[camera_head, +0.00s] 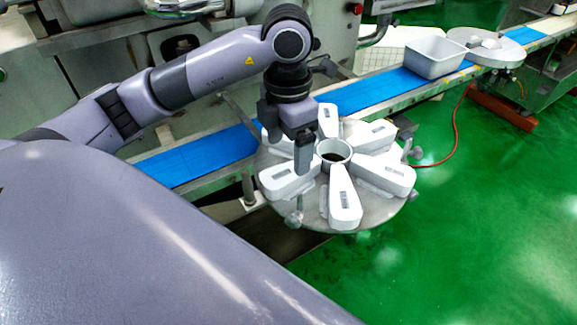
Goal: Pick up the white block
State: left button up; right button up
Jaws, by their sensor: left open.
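Several white wedge-shaped blocks lie in a ring on a round metal disc (378,212). One white block (345,200) points toward the front, one (280,180) lies at the front left, one (386,174) at the right and one (370,135) at the back right. My left gripper (304,165) is open and points down at the left part of the ring, by the inner end of the front-left block. The gripper hides part of the blocks there, and I cannot tell whether it touches one. My right gripper is not in view.
A white open-ended cylinder (333,151) stands at the disc's centre. A blue conveyor belt (372,92) runs behind the disc. A white tub (434,55) stands on the conveyor farther back, near another round plate (494,50). Green floor (480,220) lies clear at the right.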

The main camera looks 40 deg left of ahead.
aim_at(288, 171)
pick_arm(q)
notch_tip(288, 171, down, 7)
jog(key=shift+w+a+r+p, duration=0.1)
jog(key=shift+a+r+p, duration=0.1)
jog(key=shift+p, duration=0.25)
jog(key=c, duration=1.3)
